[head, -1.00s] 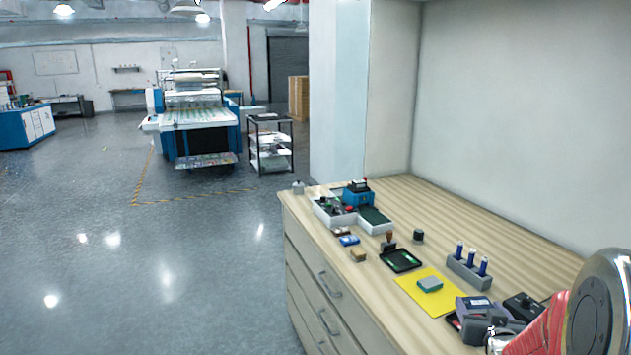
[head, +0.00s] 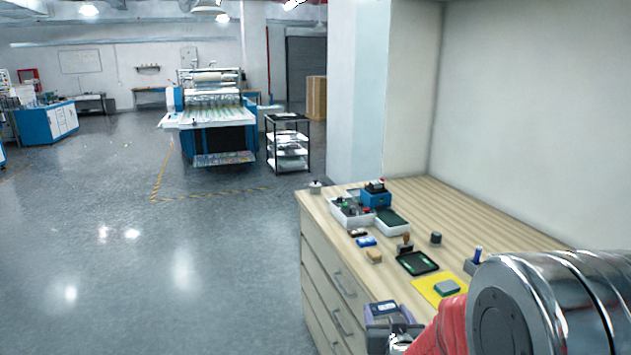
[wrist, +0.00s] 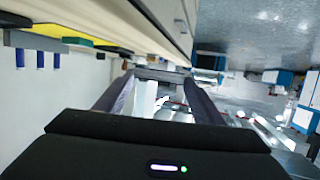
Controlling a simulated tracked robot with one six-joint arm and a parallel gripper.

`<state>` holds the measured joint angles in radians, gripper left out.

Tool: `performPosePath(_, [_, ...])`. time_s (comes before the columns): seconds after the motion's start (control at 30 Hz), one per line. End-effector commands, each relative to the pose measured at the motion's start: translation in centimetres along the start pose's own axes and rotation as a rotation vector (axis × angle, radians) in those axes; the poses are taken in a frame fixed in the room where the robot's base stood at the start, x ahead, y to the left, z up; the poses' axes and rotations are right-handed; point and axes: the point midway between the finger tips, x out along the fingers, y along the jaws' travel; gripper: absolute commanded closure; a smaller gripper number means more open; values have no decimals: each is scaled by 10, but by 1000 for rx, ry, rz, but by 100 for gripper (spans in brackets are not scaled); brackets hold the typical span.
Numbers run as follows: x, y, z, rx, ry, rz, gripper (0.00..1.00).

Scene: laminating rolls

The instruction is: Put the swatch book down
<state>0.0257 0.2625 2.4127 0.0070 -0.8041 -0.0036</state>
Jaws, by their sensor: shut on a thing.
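I take this to be the swatch book, seen nearly edge-on and held clear of the worktop (head: 480,215). Its cover and pages cannot be made out. In the head view the gripper and my arm hide most of it.
On the worktop are a yellow sheet (head: 425,289) with a grey-green block (head: 447,287), a black tray (head: 417,263), stamps, a white organiser (head: 350,214) and a blue device (head: 376,196). My arm hides the right front. Bare wood shows toward the wall. Open floor lies left.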

Motion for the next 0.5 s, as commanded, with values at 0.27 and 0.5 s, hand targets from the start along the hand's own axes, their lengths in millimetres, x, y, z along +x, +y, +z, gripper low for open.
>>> performPosePath(0.27, [0, -19, 0, -9, 1, -31, 59])
performPosePath(0.5, [0, -19, 0, -9, 1, -30, 59])
